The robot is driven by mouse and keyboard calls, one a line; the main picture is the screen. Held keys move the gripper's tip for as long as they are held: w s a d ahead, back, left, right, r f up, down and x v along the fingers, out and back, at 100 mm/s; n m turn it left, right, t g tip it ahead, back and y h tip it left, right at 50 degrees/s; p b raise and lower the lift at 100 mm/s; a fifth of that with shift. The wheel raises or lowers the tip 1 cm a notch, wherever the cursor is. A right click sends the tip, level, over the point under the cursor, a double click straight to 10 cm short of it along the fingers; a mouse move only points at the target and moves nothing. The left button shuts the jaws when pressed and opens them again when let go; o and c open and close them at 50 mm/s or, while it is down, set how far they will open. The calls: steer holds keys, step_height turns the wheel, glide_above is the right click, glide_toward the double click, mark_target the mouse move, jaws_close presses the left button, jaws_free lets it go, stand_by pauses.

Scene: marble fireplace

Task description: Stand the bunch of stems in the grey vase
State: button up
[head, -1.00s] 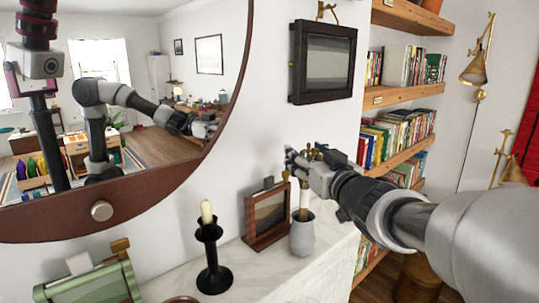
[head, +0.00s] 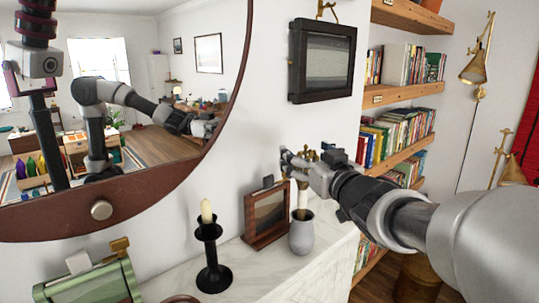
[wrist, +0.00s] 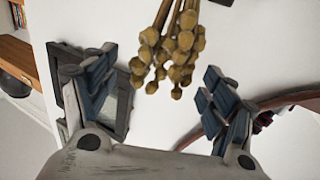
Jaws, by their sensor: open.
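The grey vase (head: 302,238) stands upright on the marble mantel in the head view. The bunch of stems, with its pale wrap (head: 302,198), stands nearly upright with its lower end in the vase's mouth. Its yellow-brown heads (wrist: 172,50) show in the wrist view, between and beyond my gripper's spread fingers. My gripper (head: 291,163) is open above the vase, at the height of the heads. In the wrist view, gaps show between the heads and both fingers (wrist: 160,72). My gripper partly hides the upper stems in the head view.
A small framed picture (head: 268,215) stands just left of the vase. A black candlestick (head: 212,258) with a candle and a green object (head: 92,285) stand farther left. A dark frame (head: 322,62) hangs above; bookshelves (head: 405,90) are to the right.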

steer(key=v, duration=1.1)
steer(key=shift+s, duration=0.4)
steer(key=shift+d, duration=0.15)
